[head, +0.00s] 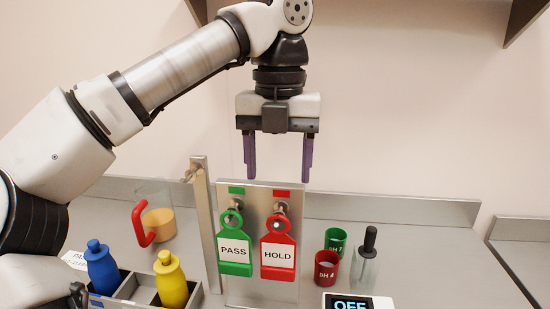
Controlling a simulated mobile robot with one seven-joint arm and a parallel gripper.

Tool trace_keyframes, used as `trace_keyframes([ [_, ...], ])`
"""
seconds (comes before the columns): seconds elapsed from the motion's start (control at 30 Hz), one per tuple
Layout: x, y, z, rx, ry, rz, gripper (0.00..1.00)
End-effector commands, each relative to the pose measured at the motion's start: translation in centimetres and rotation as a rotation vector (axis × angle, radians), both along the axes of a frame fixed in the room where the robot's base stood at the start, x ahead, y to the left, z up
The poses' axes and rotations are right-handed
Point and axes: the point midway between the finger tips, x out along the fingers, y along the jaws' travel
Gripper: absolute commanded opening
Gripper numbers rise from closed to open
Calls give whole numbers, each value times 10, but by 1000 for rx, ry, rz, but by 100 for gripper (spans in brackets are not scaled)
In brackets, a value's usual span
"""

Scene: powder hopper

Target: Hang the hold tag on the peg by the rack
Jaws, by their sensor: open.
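The red hold tag (278,258), lettered HOLD, hangs by its ring from the right-hand peg of an upright metal board (257,198). A green tag (235,257), lettered PASS, hangs beside it on the left. A metal post (204,220) stands left of the board, with a peg (189,174) near its top; no tag hangs on that peg. The rack (137,293) with bottles is at the lower left, near the post's foot. My gripper (279,176) is open and empty, pointing down, its purple fingers in line with the top of the board.
The rack holds a blue bottle (101,268) and a yellow bottle (172,279). A clear jug (157,217) with a red handle stands behind. Right of the board are a red cup (327,268), a green cup (336,241), a dark-topped bottle (366,262) and an OFF display (355,302).

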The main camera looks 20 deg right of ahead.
Motion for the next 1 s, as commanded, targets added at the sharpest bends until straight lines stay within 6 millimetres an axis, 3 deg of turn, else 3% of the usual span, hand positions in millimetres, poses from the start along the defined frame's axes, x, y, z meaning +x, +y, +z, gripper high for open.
trace_keyframes([
  [0.1, 0, 0, -24, -2, 1, -2, 64],
  [0.6, -1, -1, -99, -4, 3, -6, 64],
  [0.8, 0, 0, -120, -2, 2, -4, 64],
  [1.0, -1, 0, -126, -2, 1, -3, 64],
])
